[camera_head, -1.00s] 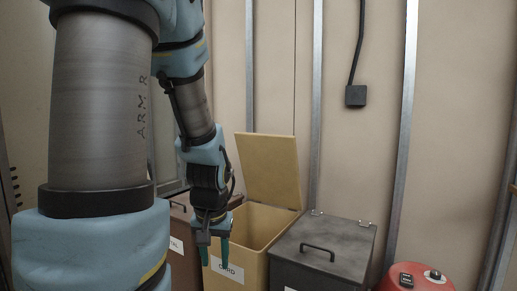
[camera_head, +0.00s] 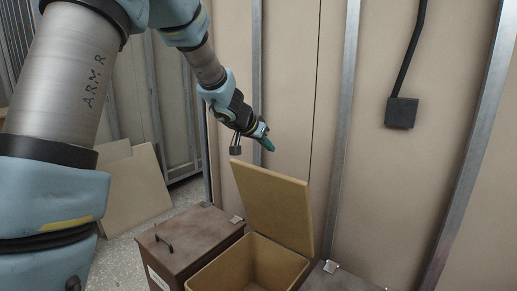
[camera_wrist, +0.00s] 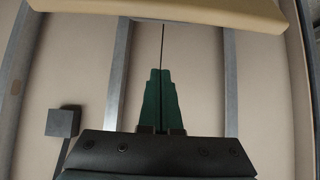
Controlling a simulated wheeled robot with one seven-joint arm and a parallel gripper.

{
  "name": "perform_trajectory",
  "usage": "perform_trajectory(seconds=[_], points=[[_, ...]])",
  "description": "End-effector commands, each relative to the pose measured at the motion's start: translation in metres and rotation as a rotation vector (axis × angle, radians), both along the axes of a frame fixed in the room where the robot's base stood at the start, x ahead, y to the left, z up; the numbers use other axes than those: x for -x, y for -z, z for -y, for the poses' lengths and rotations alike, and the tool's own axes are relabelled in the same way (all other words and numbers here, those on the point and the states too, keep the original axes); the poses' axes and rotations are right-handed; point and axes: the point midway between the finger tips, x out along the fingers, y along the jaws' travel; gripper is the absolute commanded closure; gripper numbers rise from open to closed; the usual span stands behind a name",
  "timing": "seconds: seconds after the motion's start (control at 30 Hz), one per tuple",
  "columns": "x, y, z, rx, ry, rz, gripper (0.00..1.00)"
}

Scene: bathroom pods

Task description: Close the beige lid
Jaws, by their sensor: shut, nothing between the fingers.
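The beige lid (camera_head: 274,205) stands open and upright, leaning back a little, at the rear of its beige bin (camera_head: 232,267). The bin's inside is visible and looks empty as far as it shows. My gripper (camera_head: 267,143) is shut and empty. In the head view it is up near the wall, above the lid's top edge and close to it. In the wrist view the green fingers (camera_wrist: 160,75) are together, and the lid's edge (camera_wrist: 160,14) crosses the top of the picture beyond the fingertips.
A closed brown bin (camera_head: 188,240) stands left of the beige bin. A grey bin's edge (camera_head: 340,281) shows at right. The panelled wall (camera_head: 290,90) with metal posts is close behind. A black box with a cable (camera_head: 401,112) hangs on it.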

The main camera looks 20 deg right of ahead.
Motion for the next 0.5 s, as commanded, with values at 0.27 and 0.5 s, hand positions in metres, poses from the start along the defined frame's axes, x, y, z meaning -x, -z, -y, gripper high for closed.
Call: perform_trajectory(seconds=[0.27,0.5], points=[[-0.016,0.036,0.029,-0.001,-0.001,-0.002,1.00],[-0.033,0.065,0.058,-0.002,-0.002,0.000,1.00]])
